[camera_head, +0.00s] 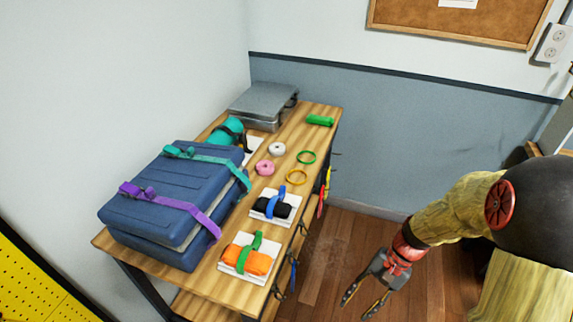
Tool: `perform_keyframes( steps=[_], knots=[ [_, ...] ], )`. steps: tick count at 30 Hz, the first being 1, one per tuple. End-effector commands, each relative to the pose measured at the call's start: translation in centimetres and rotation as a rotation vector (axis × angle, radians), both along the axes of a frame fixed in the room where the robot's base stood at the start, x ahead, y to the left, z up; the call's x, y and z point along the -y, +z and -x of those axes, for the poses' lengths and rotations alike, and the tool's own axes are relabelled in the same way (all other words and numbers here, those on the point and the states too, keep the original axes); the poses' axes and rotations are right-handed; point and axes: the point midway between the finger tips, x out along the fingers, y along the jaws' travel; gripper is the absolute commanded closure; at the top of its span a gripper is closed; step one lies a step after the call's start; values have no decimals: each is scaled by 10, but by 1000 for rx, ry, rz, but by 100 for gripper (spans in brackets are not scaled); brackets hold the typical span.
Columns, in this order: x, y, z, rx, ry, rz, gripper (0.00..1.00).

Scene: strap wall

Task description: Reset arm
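My gripper (366,301) hangs at the end of my arm over the wooden floor, to the right of the wooden table and apart from it. Its two fingers are spread, with nothing visible between them. My arm reaches in from the right side of the picture with the gripper pointing down and to the left.
The wooden table (313,145) holds a blue case (165,192) with purple and teal straps, a grey metal box (262,101), a green roll (320,120), rings, and two strapped bundles on white pads. Straps hang at its right edge. Floor (345,235) between table and arm is clear.

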Motion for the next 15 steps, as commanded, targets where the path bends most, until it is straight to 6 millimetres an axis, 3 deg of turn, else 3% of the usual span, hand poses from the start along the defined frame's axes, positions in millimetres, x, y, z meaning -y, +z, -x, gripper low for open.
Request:
perform_keyframes(
  steps=[1, 3, 15],
  knots=[
    [3, 21, 2, 56, 55, 42, 61],
    [10, 45, 7, 124, 132, 99, 61],
    [25, 177, 33, 525, 453, 401, 61]
  ],
)
